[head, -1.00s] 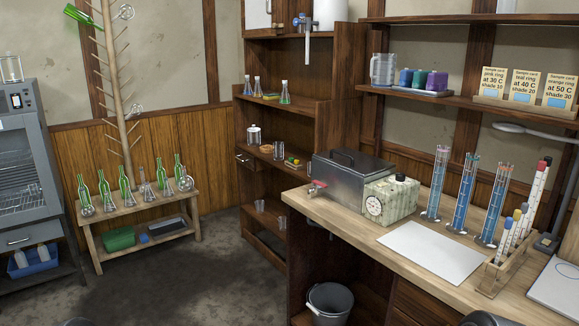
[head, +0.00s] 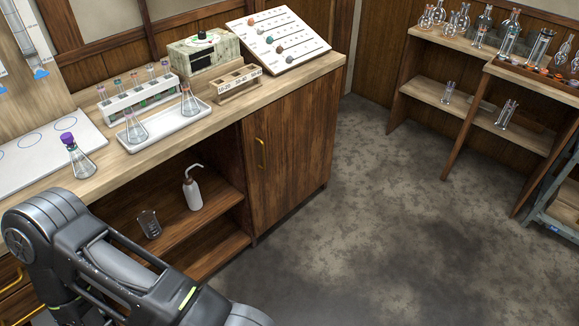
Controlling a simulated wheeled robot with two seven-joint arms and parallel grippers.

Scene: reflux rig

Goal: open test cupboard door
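In the head view a wooden cupboard door (head: 290,147) fills the right end of the workbench front. It is shut, with an upright brass handle (head: 262,154) near its left edge. To its left the bench has open shelves. One of my arms shows at the lower left, in front of the bench and apart from the door. No gripper fingers show in this view.
A wash bottle (head: 193,190) and a beaker (head: 149,224) stand on the open shelf. The bench top (head: 222,104) holds flasks, a tube rack and a sample board (head: 278,40). The floor (head: 400,230) before the door is clear. Shelving with glassware (head: 505,60) stands at the right.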

